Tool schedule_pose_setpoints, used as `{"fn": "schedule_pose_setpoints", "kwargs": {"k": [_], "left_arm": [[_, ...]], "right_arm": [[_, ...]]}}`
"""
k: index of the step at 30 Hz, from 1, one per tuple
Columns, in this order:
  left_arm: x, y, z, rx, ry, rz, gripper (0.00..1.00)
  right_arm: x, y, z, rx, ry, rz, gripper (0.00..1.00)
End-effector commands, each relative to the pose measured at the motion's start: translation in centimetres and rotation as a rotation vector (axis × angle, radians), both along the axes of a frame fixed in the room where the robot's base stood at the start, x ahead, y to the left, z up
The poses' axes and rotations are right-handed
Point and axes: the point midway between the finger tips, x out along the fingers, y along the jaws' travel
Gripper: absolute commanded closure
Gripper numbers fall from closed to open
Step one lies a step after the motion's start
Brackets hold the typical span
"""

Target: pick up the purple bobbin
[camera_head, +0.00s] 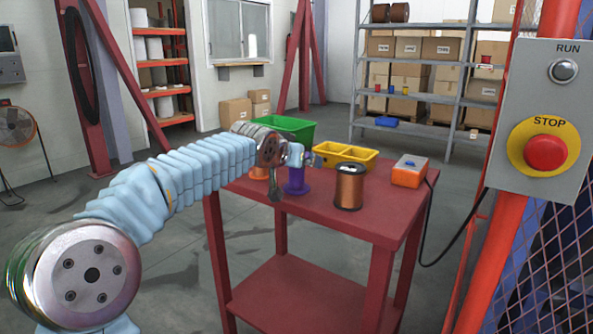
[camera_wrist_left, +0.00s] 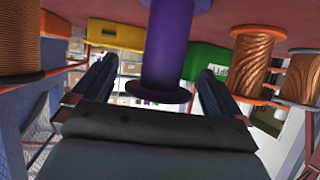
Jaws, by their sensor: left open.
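The purple bobbin (camera_head: 297,184) stands upright on the red table (camera_head: 385,215), partly covered from above by my left gripper (camera_head: 299,156) in the head view. In the left wrist view, which looks upside down, the purple bobbin (camera_wrist_left: 170,45) fills the middle, between the two dark fingers of my left gripper (camera_wrist_left: 157,68). The fingers are apart, one on each side of it, with gaps showing. Whether they reach fully around it I cannot tell. My right gripper is not in view.
A copper-wound bobbin (camera_head: 349,187) stands right of the purple one; an orange-flanged bobbin (camera_head: 258,173) stands left, partly hidden by my arm. Behind are a yellow bin (camera_head: 358,157) and a green bin (camera_head: 298,128). An orange box (camera_head: 408,175) sits at the table's right edge.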

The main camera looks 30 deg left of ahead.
Motion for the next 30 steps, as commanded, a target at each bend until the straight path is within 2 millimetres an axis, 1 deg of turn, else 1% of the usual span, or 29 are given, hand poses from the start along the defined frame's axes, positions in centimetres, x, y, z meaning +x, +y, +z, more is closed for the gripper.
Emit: {"fn": "schedule_pose_setpoints", "kwargs": {"k": [2,7,8,9,18,26,30], "left_arm": [[0.3,0.0,-0.1,-0.001,0.0,0.0,0.0],[0.3,0.0,-0.1,-0.001,-0.001,0.0,0.0],[0.3,0.0,-0.1,-0.001,-0.001,0.0,0.03],[0.3,0.0,-0.1,-0.001,-0.001,0.0,0.09],[0.3,0.0,-0.1,-0.001,-0.001,0.0,0.54],[0.3,0.0,0.1,-0.001,-0.002,0.0,0.55],[0.3,0.0,1.1,0.0,-0.004,0.0,0.55]], "right_arm": [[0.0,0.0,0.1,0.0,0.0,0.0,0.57],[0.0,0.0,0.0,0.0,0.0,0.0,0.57],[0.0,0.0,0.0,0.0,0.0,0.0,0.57],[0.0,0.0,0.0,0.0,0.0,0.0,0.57],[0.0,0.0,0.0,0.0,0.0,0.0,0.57],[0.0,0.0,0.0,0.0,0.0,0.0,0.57],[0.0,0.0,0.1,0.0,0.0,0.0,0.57]]}}
